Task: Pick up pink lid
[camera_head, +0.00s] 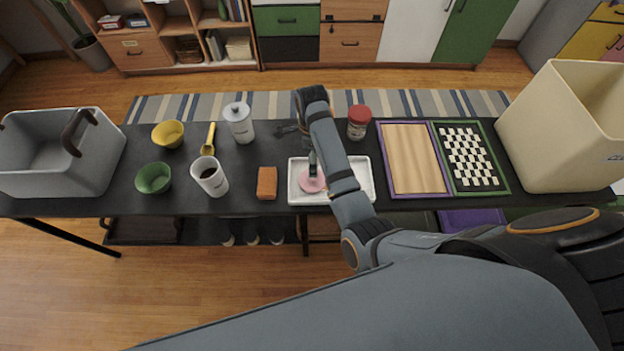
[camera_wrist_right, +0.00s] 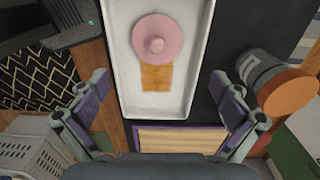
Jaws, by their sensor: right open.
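The pink lid (camera_wrist_right: 157,28), round and flat with a small centre knob, lies in the white tray (camera_wrist_right: 125,85) in the right wrist view. In the head view the lid (camera_head: 311,184) shows partly behind my right arm, inside the tray (camera_head: 297,197) on the dark table. My right gripper (camera_wrist_right: 160,88) is open and empty, its fingers spread apart. The lid is beyond the fingertips, not between them. In the head view most of this gripper is hidden by my arm. My left gripper is not in view.
A brown flat piece (camera_wrist_right: 157,78) lies beside the lid in the tray. A red-lidded jar (camera_head: 358,122) stands behind the tray to the right. A wooden board (camera_head: 413,158), a checkered board (camera_head: 468,157) and a cream bin (camera_head: 550,140) are rightward; an orange block (camera_head: 267,183) is left.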

